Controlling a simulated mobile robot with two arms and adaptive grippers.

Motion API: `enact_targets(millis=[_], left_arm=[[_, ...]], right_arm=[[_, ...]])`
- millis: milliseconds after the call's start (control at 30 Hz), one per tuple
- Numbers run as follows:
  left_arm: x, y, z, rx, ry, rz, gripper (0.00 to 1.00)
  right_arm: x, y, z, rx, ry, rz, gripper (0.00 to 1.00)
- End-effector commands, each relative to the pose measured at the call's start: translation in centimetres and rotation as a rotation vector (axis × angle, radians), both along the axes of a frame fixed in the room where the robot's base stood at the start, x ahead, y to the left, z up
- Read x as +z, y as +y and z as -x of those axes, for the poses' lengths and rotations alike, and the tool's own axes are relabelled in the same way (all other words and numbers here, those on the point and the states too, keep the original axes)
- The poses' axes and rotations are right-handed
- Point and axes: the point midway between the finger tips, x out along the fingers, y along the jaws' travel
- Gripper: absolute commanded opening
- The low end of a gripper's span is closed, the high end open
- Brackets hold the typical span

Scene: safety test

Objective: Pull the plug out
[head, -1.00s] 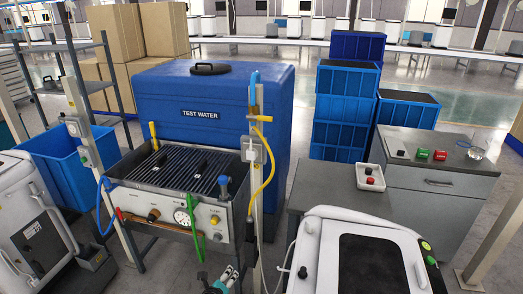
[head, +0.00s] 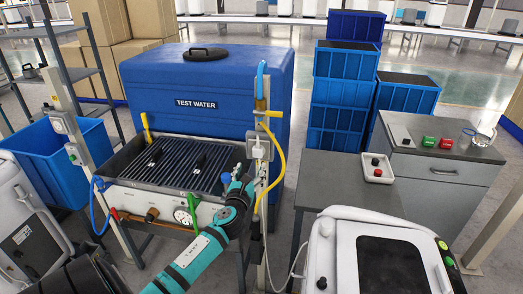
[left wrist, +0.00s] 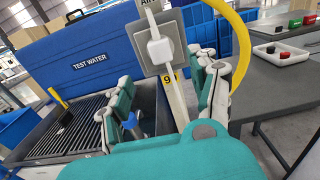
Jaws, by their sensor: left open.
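A white plug (head: 256,147) sits in a grey wall-type socket on an upright post (head: 261,230) beside the test bench. In the left wrist view the plug (left wrist: 159,47) is in the socket plate (left wrist: 148,70), ahead of my gripper. A white cord (head: 273,280) runs low near the post towards the white machine. My left gripper (head: 248,180) is just below and slightly left of the socket. Its teal and grey fingers are apart and empty in the left wrist view (left wrist: 166,88), and the plug is beyond them, not visibly touched. My right gripper is not in view.
A yellow hose (left wrist: 242,50) curves close on the socket's right. A grey table (head: 330,180) and white machine (head: 385,240) are to the right.

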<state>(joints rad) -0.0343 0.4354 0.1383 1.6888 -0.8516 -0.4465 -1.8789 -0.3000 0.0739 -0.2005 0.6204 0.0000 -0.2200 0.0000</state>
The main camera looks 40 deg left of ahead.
Motion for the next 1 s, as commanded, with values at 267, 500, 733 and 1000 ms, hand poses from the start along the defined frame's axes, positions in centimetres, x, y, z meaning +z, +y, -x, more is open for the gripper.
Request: enact_targets(millis=[267,500,733,1000], left_arm=[[0.1,0.0,0.0,0.001,0.0,-0.002,0.62],[-0.1,0.5,-0.9,0.001,-0.001,-0.003,0.62],[-0.2,2.1,-3.7,0.001,-0.003,-0.001,0.62],[-0.1,3.7,-6.7,0.0,-0.001,-0.003,0.62]], right_arm=[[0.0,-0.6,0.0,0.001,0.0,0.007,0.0],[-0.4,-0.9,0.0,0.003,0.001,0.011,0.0],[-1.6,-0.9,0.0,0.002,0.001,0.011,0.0],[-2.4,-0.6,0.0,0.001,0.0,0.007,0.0]])
